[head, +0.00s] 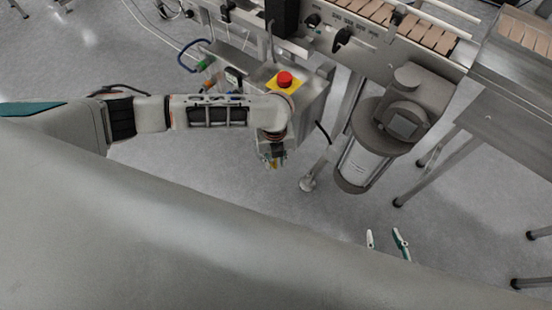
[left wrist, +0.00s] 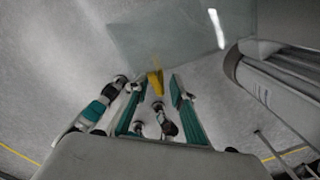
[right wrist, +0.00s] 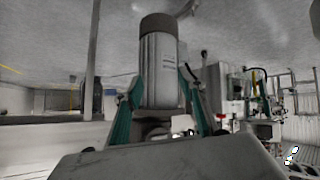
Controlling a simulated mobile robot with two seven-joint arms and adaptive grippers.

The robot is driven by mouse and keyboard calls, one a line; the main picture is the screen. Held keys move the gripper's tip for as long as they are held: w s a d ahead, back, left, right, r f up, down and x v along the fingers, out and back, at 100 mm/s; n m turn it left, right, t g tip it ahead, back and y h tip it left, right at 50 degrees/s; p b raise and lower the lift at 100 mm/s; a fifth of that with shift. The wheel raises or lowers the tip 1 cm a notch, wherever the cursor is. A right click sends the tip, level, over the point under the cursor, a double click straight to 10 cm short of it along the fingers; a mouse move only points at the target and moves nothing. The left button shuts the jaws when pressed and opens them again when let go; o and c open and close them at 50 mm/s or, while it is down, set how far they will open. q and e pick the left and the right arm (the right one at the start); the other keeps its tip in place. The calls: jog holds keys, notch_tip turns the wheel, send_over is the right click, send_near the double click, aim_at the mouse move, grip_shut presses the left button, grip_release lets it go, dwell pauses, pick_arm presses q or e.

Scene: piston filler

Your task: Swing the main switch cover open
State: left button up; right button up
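A small yellow part (left wrist: 155,82) stands out from a smooth grey panel (left wrist: 165,45) in the left wrist view. It may belong to the main switch or its cover, but I cannot tell which. My left gripper (left wrist: 154,88) is open, with its teal fingers apart on either side of this part. I cannot tell whether they touch it. In the head view my left gripper (head: 272,160) is low at the front of the steel box (head: 312,92), and my arm hides much of that face. My right gripper (head: 385,240) is open and empty, away from the box.
A red stop button (head: 285,79) on a yellow base tops the box. A cylindrical motor (head: 362,160) hangs right of it, and it also shows beyond my right fingers in the right wrist view (right wrist: 160,70). A conveyor (head: 400,45) runs behind. The front floor is clear.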

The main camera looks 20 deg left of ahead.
pick_arm(q)
grip_shut()
jog(key=shift+r, duration=0.1)
pick_arm(e)
jog(key=shift+w+r, duration=0.2)
jog(key=shift+r, duration=0.15)
pick_arm(q)
jog(key=w+d+n+p, duration=0.3)
jog(key=d+n+p, duration=0.2)
jog(key=d, duration=0.1)
jog(key=shift+n, duration=0.4)
pick_arm(e)
jog(key=r, duration=0.2)
jog(key=a+r, duration=0.1)
jog(key=shift+s, duration=0.3)
pick_arm(q)
jog(key=shift+w, duration=0.1)
pick_arm(e)
jog(key=shift+w+r, duration=0.1)
